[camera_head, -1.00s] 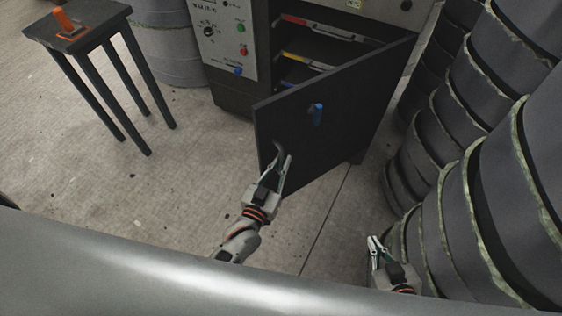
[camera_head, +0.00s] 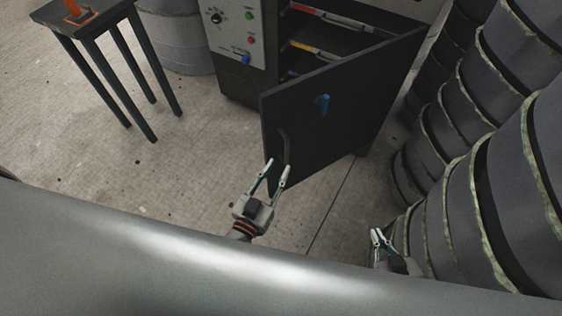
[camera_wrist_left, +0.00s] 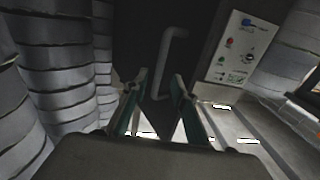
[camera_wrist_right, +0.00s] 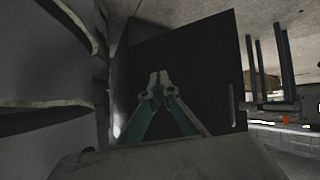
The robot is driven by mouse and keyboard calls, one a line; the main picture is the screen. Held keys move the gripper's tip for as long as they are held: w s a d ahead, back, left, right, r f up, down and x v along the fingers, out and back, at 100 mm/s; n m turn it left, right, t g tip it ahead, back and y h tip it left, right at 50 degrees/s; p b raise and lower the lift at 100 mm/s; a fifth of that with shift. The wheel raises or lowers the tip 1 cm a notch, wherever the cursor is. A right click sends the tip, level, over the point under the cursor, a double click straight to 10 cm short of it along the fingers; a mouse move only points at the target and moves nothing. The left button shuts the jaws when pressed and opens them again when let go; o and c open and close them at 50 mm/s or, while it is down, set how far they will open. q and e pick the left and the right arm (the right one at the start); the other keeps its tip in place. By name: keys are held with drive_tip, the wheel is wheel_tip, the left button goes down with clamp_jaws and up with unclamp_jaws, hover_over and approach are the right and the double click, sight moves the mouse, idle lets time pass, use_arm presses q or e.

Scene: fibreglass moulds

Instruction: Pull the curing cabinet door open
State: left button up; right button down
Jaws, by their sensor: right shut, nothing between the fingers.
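The dark curing cabinet door (camera_head: 345,115) stands open, swung out from the cabinet (camera_head: 240,80). A grey bar handle (camera_head: 286,147) is near its free edge; the handle also shows in the left wrist view (camera_wrist_left: 172,55). My left gripper (camera_head: 277,164) is open with its fingers spread, just below the handle's lower end in the head view. In the left wrist view the handle's lower end shows between the fingers; I cannot tell whether they touch. My right gripper (camera_head: 376,233) is shut and empty, apart from the door, at lower right.
Stacked grey ringed moulds (camera_head: 480,190) crowd the right side close to my right gripper. A dark table (camera_head: 85,22) with an orange object (camera_head: 72,8) stands at left. The floor left of the door is clear.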

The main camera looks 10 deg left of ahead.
use_arm(q)
drive_tip(key=shift+s, duration=0.15)
